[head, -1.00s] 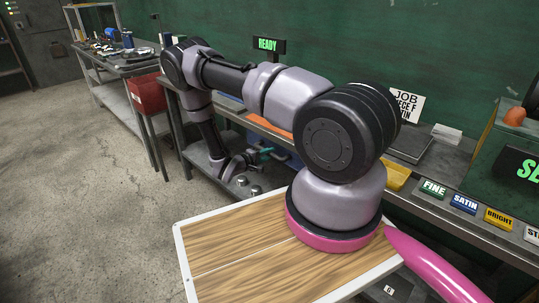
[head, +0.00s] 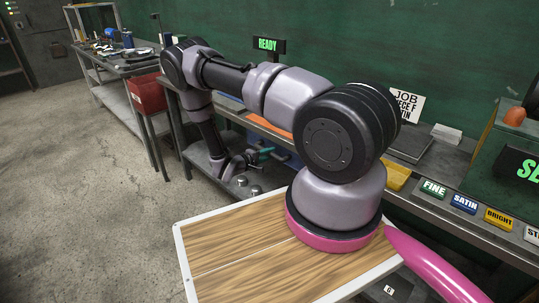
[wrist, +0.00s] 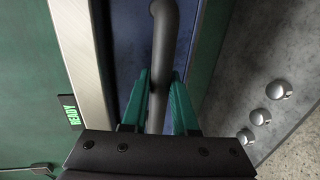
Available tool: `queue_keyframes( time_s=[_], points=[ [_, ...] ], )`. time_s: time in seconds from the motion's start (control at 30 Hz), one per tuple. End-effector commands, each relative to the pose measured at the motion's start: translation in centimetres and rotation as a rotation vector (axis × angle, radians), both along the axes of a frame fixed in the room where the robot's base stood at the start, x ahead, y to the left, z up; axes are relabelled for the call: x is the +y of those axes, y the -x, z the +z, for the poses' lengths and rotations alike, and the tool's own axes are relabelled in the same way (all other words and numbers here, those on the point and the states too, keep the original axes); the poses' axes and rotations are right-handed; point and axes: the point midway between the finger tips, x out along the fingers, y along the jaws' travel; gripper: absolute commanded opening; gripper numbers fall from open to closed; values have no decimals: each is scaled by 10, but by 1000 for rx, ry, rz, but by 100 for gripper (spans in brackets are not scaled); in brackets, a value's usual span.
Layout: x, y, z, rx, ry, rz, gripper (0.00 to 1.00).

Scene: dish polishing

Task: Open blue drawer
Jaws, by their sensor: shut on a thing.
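The blue drawer (wrist: 190,15) shows in the wrist view as a dark blue front with a dark grey bar handle (wrist: 162,25) standing off it. My gripper (wrist: 158,85) has its two green fingers on either side of the bar and is shut on the handle. In the head view my gripper (head: 265,152) shows small and low under the bench at the blue drawer front (head: 287,158), partly hidden by my own arm. From these views I cannot tell whether the drawer stands out from the bench.
Round metal knobs (wrist: 260,117) sit on a grey surface right of the drawer in the wrist view. The workbench (head: 460,215) above carries FINE, SATIN and BRIGHT labels and a yellow tray (head: 397,177). A red bin (head: 147,94) stands left. The concrete floor (head: 95,190) is clear.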

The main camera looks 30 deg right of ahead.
Motion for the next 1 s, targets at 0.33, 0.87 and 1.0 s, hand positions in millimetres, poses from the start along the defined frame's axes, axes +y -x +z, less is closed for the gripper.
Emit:
queue_keyframes(
  time_s=[0.33, 0.87, 1.0],
  points=[
    [14, 5, -1, 2, -1, 1, 0],
    [132, 48, -1, 2, -3, 6, 0],
    [163, 59, -1, 1, -2, 4, 0]
  ],
)
